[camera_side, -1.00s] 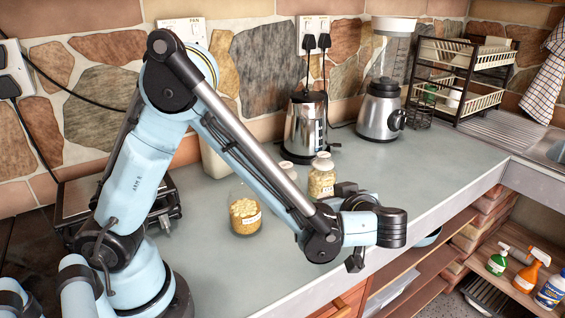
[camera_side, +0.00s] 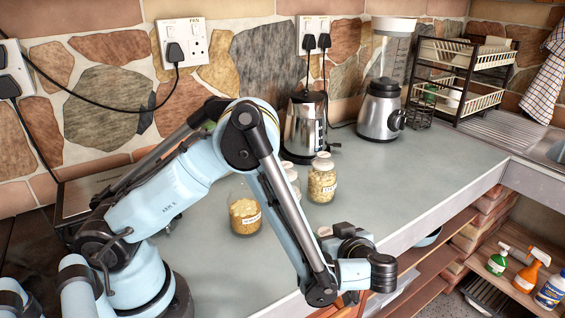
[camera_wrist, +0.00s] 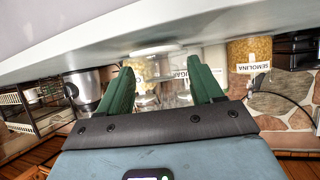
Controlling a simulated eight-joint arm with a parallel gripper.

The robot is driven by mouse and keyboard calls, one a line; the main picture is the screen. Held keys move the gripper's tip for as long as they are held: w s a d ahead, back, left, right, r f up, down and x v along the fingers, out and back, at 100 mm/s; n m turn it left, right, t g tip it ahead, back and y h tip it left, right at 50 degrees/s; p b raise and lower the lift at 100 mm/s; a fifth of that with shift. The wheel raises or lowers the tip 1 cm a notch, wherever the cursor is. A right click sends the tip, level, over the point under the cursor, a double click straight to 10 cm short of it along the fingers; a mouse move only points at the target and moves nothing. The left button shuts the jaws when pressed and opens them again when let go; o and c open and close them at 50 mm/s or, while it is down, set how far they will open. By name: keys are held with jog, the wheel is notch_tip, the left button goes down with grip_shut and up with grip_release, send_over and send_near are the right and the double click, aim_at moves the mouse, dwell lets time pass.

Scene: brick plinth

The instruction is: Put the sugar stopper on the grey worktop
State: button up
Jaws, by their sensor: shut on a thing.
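My gripper (camera_side: 334,236) is low near the front edge of the grey worktop (camera_side: 420,185), reaching toward the wall. A pale round thing, seemingly the sugar stopper (camera_side: 324,231), shows at its tip. In the wrist view the two green fingers (camera_wrist: 160,72) stand apart with a white disc, apparently the stopper (camera_wrist: 155,49), between their tips. Whether the stopper touches the worktop I cannot tell. The sugar jar (camera_wrist: 182,73) shows behind the fingers, its label partly covered; in the side view my arm and another jar partly hide it.
The semolina jar (camera_side: 245,217) stands left of my forearm, and a jar of pale pieces (camera_side: 321,184) stands behind my gripper. A kettle (camera_side: 304,128) and a blender (camera_side: 381,110) stand near the wall. The worktop is clear to the right.

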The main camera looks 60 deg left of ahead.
jog(key=shift+f, duration=0.15)
jog(key=o, duration=1.1)
jog(key=shift+c, duration=0.2)
jog(key=shift+r, duration=0.2)
jog(key=v, duration=0.7)
jog(key=s+a+r+m+t+h, duration=0.3)
jog(key=s+a+r+m+h, duration=0.4)
jog(key=m+h, duration=0.5)
jog(key=shift+a+r+m+t, duration=0.4)
jog(key=shift+a+r+m, duration=1)
jog(key=shift+m, duration=0.1)
